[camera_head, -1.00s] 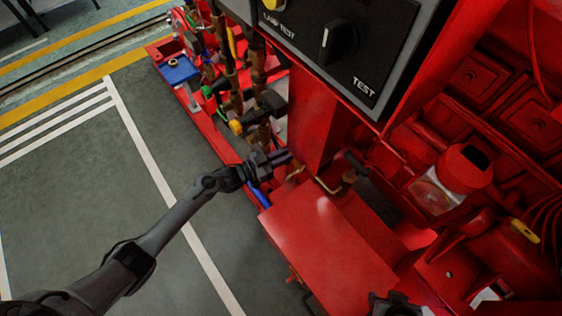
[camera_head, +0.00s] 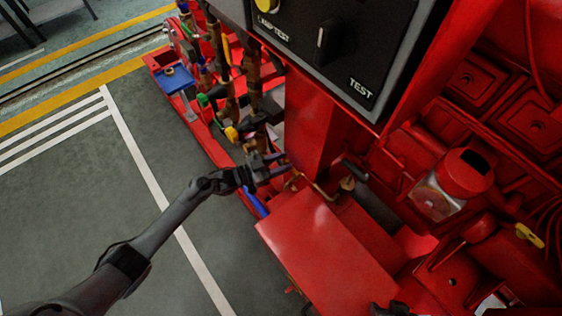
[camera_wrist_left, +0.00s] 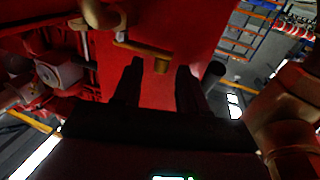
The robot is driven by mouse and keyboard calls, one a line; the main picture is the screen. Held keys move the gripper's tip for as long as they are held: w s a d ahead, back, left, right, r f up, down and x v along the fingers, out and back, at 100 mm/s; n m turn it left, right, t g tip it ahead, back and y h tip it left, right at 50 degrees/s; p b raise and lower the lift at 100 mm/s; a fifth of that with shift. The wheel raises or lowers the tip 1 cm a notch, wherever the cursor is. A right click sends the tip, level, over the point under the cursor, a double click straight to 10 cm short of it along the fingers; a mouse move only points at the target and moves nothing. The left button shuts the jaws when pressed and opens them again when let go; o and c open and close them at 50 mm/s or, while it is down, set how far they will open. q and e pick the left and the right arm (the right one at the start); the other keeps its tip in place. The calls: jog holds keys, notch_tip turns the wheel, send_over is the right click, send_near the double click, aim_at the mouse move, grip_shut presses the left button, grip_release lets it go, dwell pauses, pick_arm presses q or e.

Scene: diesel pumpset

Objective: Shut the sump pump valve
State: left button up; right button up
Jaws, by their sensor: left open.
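My left gripper (camera_head: 278,170) is open beside the lower end of the red upright post. Its two dark fingers also show in the left wrist view (camera_wrist_left: 160,80), apart, with nothing held between them. A brass fitting (camera_wrist_left: 146,50) lies just beyond and between the fingertips; contact cannot be told. In the head view, a bent brass pipe (camera_head: 318,189) runs right from near the fingertips to a brass fitting with a black handle (camera_head: 354,171). A blue lever (camera_head: 255,203) hangs just below the gripper. No label shows which part is the sump pump valve.
The control panel (camera_head: 340,45) overhangs the post. A red box (camera_head: 325,245) stands close below the gripper. Pipes with yellow and green handles (camera_head: 232,134) crowd the area behind it. The grey floor (camera_head: 75,200) at left is clear. A dark piece at the bottom edge is unclear.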

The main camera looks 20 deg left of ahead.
pick_arm(q)
jog(key=p+v, duration=0.4)
jog(key=v, duration=0.6)
jog(key=shift+s+a, duration=0.25)
jog(key=shift+a, duration=0.05)
